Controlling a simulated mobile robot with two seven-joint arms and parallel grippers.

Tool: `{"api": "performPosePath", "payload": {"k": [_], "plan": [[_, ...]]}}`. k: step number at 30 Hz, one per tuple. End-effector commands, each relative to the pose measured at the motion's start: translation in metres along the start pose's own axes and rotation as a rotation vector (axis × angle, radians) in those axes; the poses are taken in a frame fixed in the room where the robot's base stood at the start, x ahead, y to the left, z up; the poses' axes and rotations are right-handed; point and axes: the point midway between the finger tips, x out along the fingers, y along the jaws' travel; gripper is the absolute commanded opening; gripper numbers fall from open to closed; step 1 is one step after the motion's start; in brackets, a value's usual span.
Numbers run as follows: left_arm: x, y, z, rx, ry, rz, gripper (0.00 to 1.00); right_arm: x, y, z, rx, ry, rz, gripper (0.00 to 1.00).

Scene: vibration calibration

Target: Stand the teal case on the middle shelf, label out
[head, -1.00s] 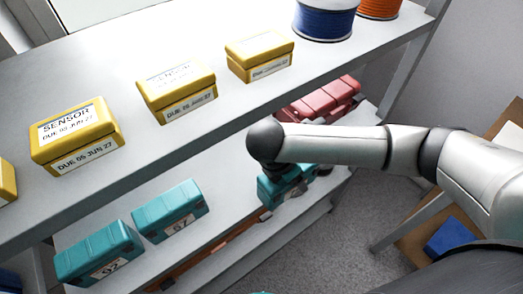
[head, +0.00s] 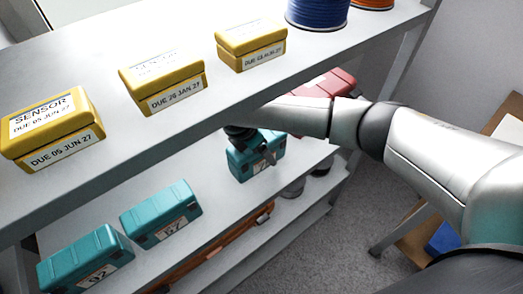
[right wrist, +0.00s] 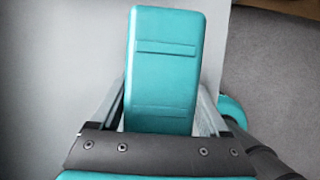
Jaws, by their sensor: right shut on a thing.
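My right gripper (head: 264,155) is shut on a teal case (head: 243,165), over the right part of the middle shelf (head: 213,183), below the top board. I cannot tell whether the case touches the shelf. In the right wrist view the held case (right wrist: 165,60) sits between the two fingers (right wrist: 165,112), its plain ribbed side facing the camera. My left gripper is not in view.
Yellow sensor cases (head: 160,80) and a blue spool (head: 318,14) stand on the top shelf (head: 110,60). A red case (head: 322,86) is behind my right arm. There is free shelf between case 67 and the held case. Dark round items (head: 293,187) are lower right.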

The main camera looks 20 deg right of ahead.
Motion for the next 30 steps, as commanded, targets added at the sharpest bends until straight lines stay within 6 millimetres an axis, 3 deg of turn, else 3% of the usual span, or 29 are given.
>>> {"api": "performPosePath", "payload": {"k": [10, 11, 16, 25, 30], "plan": [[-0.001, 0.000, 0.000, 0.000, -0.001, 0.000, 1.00, 0.001, 0.002, 0.000, 0.004, -0.001, 0.005, 0.00], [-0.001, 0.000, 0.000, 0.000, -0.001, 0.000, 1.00, 0.002, 0.001, 0.000, 0.003, -0.001, 0.004, 0.80], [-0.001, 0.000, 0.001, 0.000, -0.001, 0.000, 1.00, 0.002, 0.001, 0.000, 0.003, 0.000, 0.004, 0.99], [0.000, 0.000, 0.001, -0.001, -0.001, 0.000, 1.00, 0.000, 0.001, 0.001, 0.003, 0.000, 0.004, 1.00], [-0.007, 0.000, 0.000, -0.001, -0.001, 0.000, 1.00, -0.018, 0.001, -0.007, 0.000, 0.004, 0.004, 1.00]]}}
